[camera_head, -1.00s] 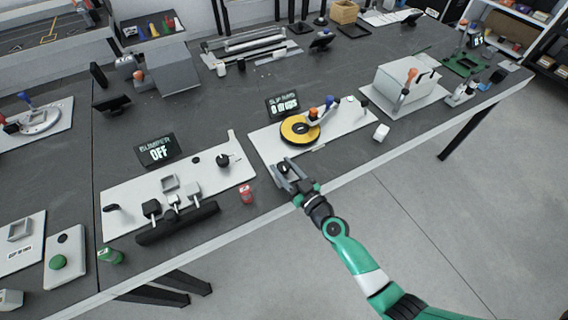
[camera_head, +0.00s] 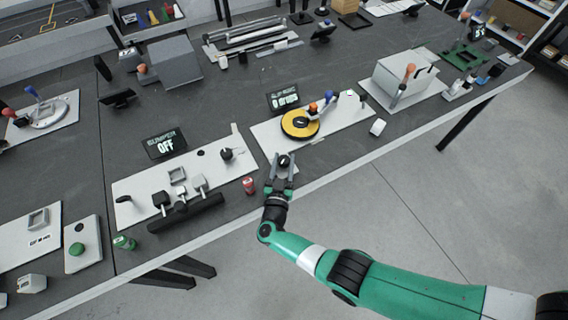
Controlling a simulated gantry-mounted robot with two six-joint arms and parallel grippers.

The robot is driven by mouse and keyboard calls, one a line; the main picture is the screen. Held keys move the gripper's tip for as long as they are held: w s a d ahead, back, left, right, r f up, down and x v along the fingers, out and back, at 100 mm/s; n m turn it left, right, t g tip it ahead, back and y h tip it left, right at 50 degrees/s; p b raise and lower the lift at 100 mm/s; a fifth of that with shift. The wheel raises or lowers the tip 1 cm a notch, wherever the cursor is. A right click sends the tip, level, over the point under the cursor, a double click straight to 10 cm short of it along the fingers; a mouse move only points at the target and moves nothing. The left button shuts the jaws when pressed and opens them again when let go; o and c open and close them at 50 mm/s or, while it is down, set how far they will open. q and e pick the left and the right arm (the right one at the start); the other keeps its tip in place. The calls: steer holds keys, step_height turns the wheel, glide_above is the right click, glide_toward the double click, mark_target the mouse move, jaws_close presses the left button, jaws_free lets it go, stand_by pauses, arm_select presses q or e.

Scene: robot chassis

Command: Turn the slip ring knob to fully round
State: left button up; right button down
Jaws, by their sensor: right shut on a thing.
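The slip ring station is a light plate (camera_head: 340,118) with a yellow disc (camera_head: 299,125) and a small display (camera_head: 284,97) behind it, whose text is too small to read surely. The black knob (camera_head: 284,160) sits at the plate's near left corner. My right gripper (camera_head: 282,165) is at the knob from the near side, with one finger on each side of it, shut on it. The green right arm comes in from the lower right. My left gripper is not in view.
To the left stands a plate with switches (camera_head: 140,188) and a display reading OFF (camera_head: 165,144). A red can (camera_head: 249,186) stands just left of my right gripper. The table's front edge runs below the gripper.

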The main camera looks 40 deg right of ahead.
steer(key=shift+m+g+h, duration=0.3)
steer(key=shift+g, duration=0.1)
steer(key=shift+c, duration=1.8)
jaws_free()
steer(key=p+v, duration=0.2)
steer(key=v, duration=0.9)
steer(key=shift+s+a+p, duration=0.2)
steer(key=shift+s+p, duration=0.05)
steer(key=shift+p, duration=0.05)
